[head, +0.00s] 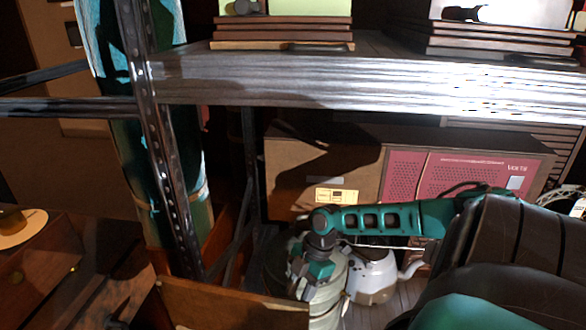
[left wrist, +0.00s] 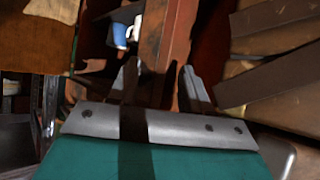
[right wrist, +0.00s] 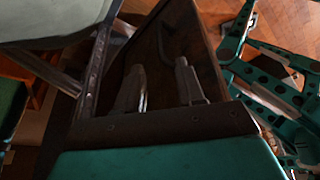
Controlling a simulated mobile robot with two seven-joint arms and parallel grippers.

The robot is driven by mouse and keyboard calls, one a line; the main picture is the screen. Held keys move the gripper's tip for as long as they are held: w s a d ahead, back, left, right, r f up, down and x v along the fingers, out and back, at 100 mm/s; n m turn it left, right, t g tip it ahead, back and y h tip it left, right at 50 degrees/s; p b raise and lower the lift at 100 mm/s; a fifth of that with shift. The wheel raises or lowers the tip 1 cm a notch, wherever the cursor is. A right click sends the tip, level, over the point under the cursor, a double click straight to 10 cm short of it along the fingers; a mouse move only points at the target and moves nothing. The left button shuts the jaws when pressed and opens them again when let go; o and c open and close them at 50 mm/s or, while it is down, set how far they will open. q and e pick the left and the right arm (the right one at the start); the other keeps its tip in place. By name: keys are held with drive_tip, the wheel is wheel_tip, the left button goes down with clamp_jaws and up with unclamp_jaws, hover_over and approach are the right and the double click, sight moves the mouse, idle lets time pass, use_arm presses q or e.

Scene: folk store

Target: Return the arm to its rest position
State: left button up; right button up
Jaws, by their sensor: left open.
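A teal arm link of mine reaches in from the right of the head view, in front of the lower shelf; no gripper fingers can be made out clearly there. In the left wrist view my left gripper (left wrist: 160,85) is open, its two fingers apart with nothing held between them. Dark reddish-brown wood lies beyond its fingertips. In the right wrist view my right gripper (right wrist: 158,82) is open and empty, with its fingers apart in front of a dark brown wooden box (right wrist: 200,45). Whether the fingers touch the box I cannot tell.
A metal shelf edge (head: 350,80) and its upright post (head: 155,130) stand close ahead. Below are a brown and red radio-like box (head: 450,178), a white pot (head: 372,280) and a grey-green canister (head: 325,300). A wooden crate (head: 235,305) is in front.

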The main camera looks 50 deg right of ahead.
use_arm(q)
drive_tip(key=shift+r, duration=0.25)
use_arm(e)
drive_tip(key=shift+v, duration=0.8)
use_arm(q)
drive_tip(key=shift+d, duration=0.1)
use_arm(e)
drive_tip(key=shift+s, duration=0.1)
